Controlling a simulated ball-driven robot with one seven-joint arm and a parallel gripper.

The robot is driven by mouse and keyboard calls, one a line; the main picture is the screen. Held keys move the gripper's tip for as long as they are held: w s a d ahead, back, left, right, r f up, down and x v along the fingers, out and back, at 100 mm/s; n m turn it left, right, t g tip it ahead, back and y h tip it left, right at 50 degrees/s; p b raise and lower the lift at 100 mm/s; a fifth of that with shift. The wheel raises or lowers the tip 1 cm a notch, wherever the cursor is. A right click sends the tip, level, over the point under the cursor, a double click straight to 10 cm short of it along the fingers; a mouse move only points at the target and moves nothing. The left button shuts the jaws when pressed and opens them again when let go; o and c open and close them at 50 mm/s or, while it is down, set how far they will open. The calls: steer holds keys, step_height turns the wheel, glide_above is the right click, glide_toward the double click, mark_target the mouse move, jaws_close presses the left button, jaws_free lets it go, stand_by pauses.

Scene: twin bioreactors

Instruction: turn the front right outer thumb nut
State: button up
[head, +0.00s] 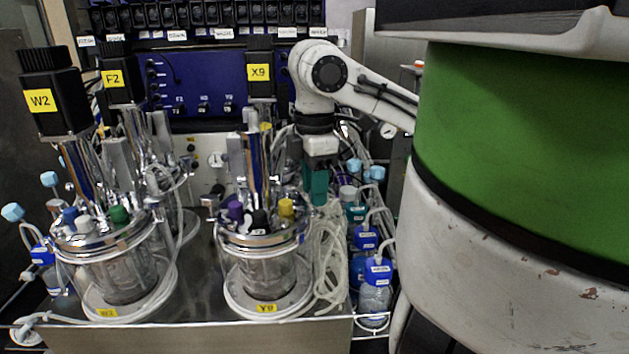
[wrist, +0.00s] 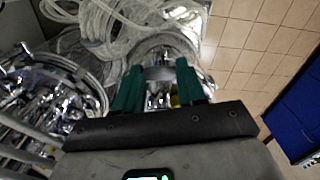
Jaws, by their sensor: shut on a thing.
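The front right vessel (head: 262,270) is a glass jar with a shiny metal lid, purple, black and yellow caps on top, and a yellow label at its base. My gripper (head: 316,192) points down at the right edge of its lid. In the wrist view the two teal fingers of my gripper (wrist: 159,75) stand apart, with a pale metal piece (wrist: 158,73) between their tips. The fingers are shut on the outer thumb nut at the lid's right rim. The nut itself is mostly hidden by the fingers in the head view.
A second vessel (head: 118,275) stands to the left. Tall motors (head: 50,98) rise above the vessels. Coiled clear tubing (head: 331,262) hangs right of the front right vessel. Bottles with blue caps (head: 375,295) stand farther right. A blue control panel (head: 205,85) is behind.

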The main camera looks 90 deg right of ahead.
steer(key=shift+n, duration=0.5)
steer(key=o, duration=1.1)
steer(key=shift+c, duration=0.2)
step_height(320, 180, up, 11)
steer(key=shift+f, duration=0.1)
stand_by(0.4)
